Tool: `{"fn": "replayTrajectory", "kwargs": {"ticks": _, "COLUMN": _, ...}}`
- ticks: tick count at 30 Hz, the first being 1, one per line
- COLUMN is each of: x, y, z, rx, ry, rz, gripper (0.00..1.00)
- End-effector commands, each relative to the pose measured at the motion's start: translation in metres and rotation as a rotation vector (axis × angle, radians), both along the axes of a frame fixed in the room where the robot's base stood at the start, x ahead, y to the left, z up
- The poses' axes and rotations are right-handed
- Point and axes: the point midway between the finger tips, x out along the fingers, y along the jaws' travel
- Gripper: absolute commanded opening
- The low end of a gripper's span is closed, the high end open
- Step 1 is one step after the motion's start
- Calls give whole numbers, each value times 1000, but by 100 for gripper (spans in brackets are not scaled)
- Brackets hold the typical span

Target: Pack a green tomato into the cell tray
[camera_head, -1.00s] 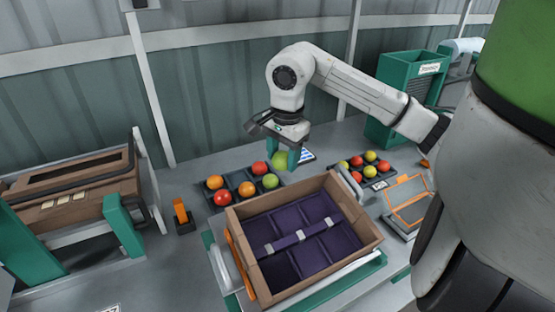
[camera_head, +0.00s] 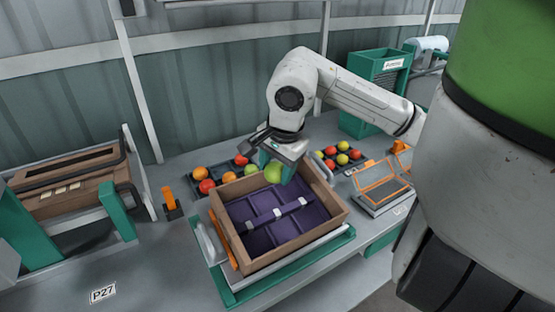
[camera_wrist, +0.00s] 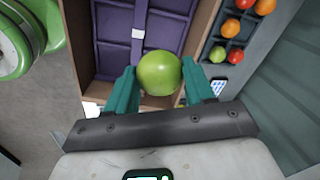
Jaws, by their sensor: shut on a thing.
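My gripper (camera_head: 277,171) is shut on a green tomato (camera_wrist: 159,73), held between the two teal fingers. In the head view the held green tomato (camera_head: 273,174) is over the back edge of the wooden crate. The purple cell tray (camera_head: 262,213) lies inside the crate, crossed by a purple strap with grey clips. The visible cells look empty; the arm and gripper hide part of the back. In the wrist view the cell tray (camera_wrist: 115,60) lies below and beyond the tomato.
The wooden crate (camera_head: 222,238) stands on a green-edged platform (camera_head: 228,297). Behind it is a dark holder with orange, red and green tomatoes (camera_head: 251,169). A second tomato holder (camera_head: 336,166) and an orange-framed tablet (camera_head: 381,186) are right. An orange-handled item (camera_head: 168,197) stands left.

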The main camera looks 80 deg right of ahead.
Motion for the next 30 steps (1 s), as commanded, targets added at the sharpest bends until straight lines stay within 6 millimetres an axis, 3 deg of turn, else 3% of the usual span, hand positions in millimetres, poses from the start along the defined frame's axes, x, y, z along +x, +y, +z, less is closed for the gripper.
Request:
{"fn": "replayTrajectory", "kwargs": {"ticks": 9, "x": 5, "y": -7, "z": -38, "rx": -1, "ry": 1, "rz": 2, "gripper": 39}}
{"fn": "replayTrajectory", "kwargs": {"ticks": 30, "x": 16, "y": -19, "z": -95, "rx": -1, "ry": 0, "rz": 1, "gripper": 39}}
